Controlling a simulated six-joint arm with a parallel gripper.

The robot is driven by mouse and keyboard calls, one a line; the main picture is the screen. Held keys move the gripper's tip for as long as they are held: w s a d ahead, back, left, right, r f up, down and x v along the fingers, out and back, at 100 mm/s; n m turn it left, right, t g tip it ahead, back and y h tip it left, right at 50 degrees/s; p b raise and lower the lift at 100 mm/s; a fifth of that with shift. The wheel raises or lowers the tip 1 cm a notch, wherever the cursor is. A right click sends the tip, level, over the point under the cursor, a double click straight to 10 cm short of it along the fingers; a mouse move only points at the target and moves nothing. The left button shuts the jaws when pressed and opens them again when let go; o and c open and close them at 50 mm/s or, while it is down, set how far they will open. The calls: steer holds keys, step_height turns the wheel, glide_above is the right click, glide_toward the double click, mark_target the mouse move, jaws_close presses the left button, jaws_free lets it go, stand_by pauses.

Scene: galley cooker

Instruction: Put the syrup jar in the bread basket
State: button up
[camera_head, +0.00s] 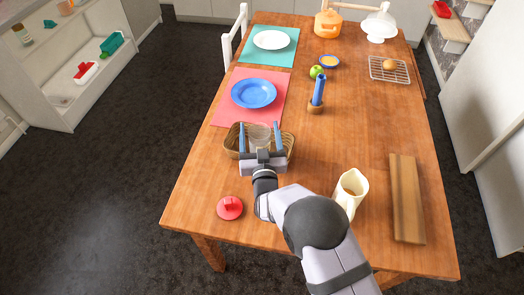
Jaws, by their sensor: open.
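The bread basket (235,143), a tan woven oval, sits on the table just in front of the pink placemat. A clear, pale glass jar (260,132), which looks like the syrup jar, shows within the basket's outline. My gripper (260,138) reaches over the basket's near side, with its two fingers open on either side of the jar. The gripper body hides the jar's lower part and the basket's near middle, so I cannot tell whether the jar rests on the basket floor.
A red lid-like piece (230,208) lies at the table's front left. A cream pitcher (350,188) and a wooden board (406,198) are on the right.

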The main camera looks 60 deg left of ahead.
steer(key=shift+r, duration=0.45)
steer(key=b+v, duration=0.1)
steer(key=v, duration=1.1)
steer(key=shift+f+b, duration=0.2)
steer(key=shift+b, duration=0.1)
